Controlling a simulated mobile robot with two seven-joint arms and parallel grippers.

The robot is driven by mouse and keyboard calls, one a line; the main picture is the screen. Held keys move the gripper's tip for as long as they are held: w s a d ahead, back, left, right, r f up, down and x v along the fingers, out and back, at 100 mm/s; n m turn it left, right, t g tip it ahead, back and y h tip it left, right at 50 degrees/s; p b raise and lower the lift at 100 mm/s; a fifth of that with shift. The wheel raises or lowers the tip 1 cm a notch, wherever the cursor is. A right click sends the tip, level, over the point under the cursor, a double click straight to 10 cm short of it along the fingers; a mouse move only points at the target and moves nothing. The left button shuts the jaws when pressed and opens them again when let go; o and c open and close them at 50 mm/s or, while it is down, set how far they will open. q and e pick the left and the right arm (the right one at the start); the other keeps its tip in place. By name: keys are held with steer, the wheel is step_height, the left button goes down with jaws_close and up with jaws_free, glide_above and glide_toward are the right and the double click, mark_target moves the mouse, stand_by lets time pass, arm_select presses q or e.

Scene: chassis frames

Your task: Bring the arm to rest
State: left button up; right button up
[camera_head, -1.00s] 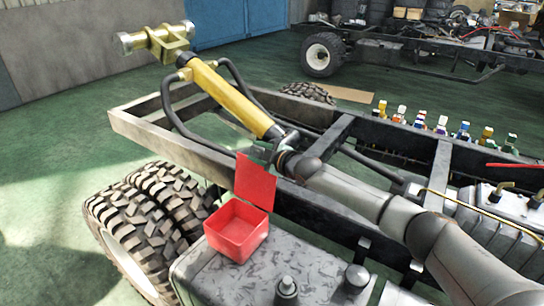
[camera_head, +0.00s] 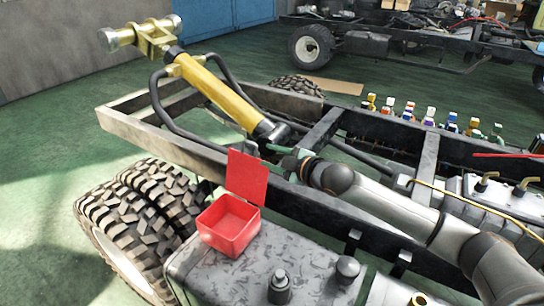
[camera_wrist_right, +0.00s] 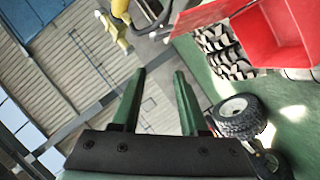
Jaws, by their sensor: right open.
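My right arm (camera_head: 375,198) reaches in from the lower right over the chassis frame. Its gripper (camera_head: 272,148) points left, just beside the upright red lid of an open red box, and partly overlaps the dark frame behind. In the right wrist view the two green fingers (camera_wrist_right: 160,72) stand apart with nothing between them. My left gripper is not in view.
The open red box (camera_head: 229,226) with its raised lid (camera_head: 246,177) sits on a grey tank (camera_head: 245,275). A yellow hydraulic cylinder (camera_head: 220,92) rises behind the gripper. Large tyres (camera_head: 130,220) stand at left. Several small coloured fittings (camera_head: 430,116) line the frame's far side.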

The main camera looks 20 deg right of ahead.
stand_by(0.4)
steer(key=s+a+f+m+g+p, duration=0.1)
steer(key=s+a+f+m+p, duration=0.1)
steer(key=s+a+f, duration=0.4)
steer(key=s+a+f+m+g+p, duration=0.1)
steer(key=s+a+f+m+p, duration=0.2)
steer(key=s+f, duration=0.55)
steer(key=s+f+m+g+h+p, duration=0.1)
steer(key=s+f+m, duration=0.2)
steer(key=s, duration=0.7)
steer(key=s+a+f+m+g+p, duration=0.1)
steer(key=s+f+m+g, duration=0.1)
steer(key=s+f, duration=0.3)
steer(key=s+m, duration=0.1)
steer(key=s, duration=0.3)
steer(key=shift+s+f+m+h, duration=0.25)
steer(key=shift+s+m+h, duration=0.05)
steer(key=shift+s+h, duration=0.1)
steer(key=shift+a, duration=0.1)
